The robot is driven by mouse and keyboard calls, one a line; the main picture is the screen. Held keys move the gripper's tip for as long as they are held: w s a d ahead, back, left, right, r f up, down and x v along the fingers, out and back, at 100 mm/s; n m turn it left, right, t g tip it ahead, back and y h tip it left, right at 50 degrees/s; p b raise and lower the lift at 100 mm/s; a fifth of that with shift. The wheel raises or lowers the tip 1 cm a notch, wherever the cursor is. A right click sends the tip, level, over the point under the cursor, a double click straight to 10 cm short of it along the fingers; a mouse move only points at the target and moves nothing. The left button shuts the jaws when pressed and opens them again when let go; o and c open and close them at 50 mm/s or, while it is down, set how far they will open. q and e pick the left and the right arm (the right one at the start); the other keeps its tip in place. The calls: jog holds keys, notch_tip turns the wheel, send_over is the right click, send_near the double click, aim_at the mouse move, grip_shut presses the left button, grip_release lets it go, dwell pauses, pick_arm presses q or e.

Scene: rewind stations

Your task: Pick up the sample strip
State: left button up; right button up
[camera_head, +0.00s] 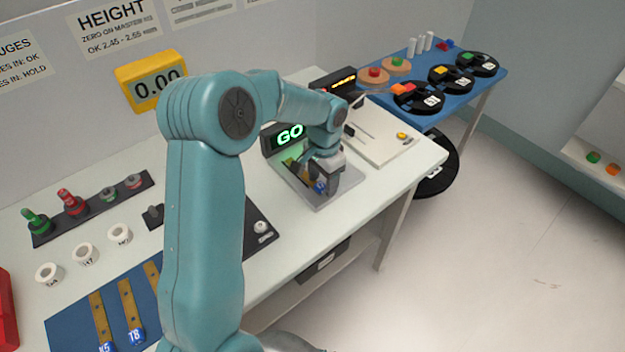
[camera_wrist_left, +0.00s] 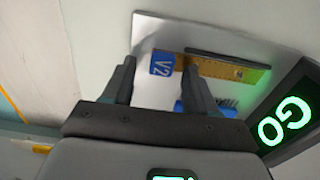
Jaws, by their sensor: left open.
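The sample strip (camera_wrist_left: 220,69) is yellow-brown with a blue V2 tag (camera_wrist_left: 162,64) at one end. It lies on a grey plate (camera_wrist_left: 148,32) beside a display reading GO. In the head view the strip (camera_head: 303,176) is partly hidden by my left gripper (camera_head: 321,182). My left gripper (camera_wrist_left: 160,68) is open above the plate, and its fingers appear on either side of the blue tag. I cannot tell how much height is left between the fingertips and the strip. A blue brush-like part (camera_wrist_left: 190,105) shows behind one finger. My right gripper is not in view.
The GO display (camera_head: 289,133) stands close behind my left gripper. Other tagged strips (camera_head: 130,310) lie on a blue mat (camera_head: 72,325) at the front left. Gauges on a dark rack (camera_head: 95,208) and white rolls (camera_head: 85,253) stand at the left. A blue table (camera_head: 440,102) holds reels.

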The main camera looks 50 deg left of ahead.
pick_arm(q)
jog(key=shift+f, duration=0.2)
grip_shut()
